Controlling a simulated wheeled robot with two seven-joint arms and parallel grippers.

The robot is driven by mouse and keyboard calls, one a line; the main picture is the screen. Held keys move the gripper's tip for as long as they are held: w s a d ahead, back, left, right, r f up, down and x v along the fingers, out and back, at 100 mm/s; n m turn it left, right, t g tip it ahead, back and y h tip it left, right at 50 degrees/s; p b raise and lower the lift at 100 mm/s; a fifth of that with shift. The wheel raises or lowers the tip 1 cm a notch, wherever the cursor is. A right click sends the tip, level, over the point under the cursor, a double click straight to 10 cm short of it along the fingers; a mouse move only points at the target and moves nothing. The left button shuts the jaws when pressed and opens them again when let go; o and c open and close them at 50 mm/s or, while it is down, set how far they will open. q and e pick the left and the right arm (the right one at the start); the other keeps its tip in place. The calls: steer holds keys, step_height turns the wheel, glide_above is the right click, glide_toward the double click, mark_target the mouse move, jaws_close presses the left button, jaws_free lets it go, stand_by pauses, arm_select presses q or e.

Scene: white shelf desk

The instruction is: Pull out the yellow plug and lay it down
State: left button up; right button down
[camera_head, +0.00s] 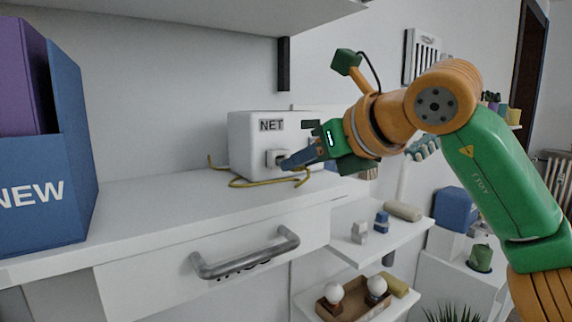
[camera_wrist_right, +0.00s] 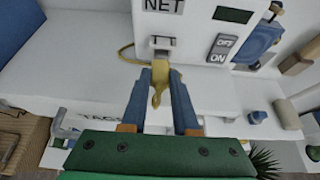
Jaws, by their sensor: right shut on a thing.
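The white NET box (camera_head: 246,150) stands at the back of the desk top. Its socket shows at the top of the right wrist view (camera_wrist_right: 161,42). My right gripper (camera_head: 284,163) reaches in from the right, in front of the box's socket. In the wrist view its blue fingers (camera_wrist_right: 160,78) are shut on the yellow plug (camera_wrist_right: 159,86). The plug's front end is at or very close to the socket; I cannot tell whether it is still inside. A yellow cable (camera_head: 240,183) lies on the desk around the box. My left gripper is not in view.
A blue NEW binder box (camera_head: 45,190) stands at the left. The desk top (camera_head: 150,205) is clear between it and the NET box. A drawer with a grey handle (camera_head: 245,255) is below. An OFF/ON switch plate (camera_wrist_right: 222,48) is right of the socket. A shelf hangs overhead.

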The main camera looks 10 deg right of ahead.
steer(key=shift+s+d+f, duration=0.1)
steer(key=shift+s+d, duration=0.15)
steer(key=shift+s, duration=0.1)
steer(key=v, duration=0.4)
steer(key=shift+s+r, duration=0.2)
steer(key=shift+s, duration=0.15)
stand_by(0.3)
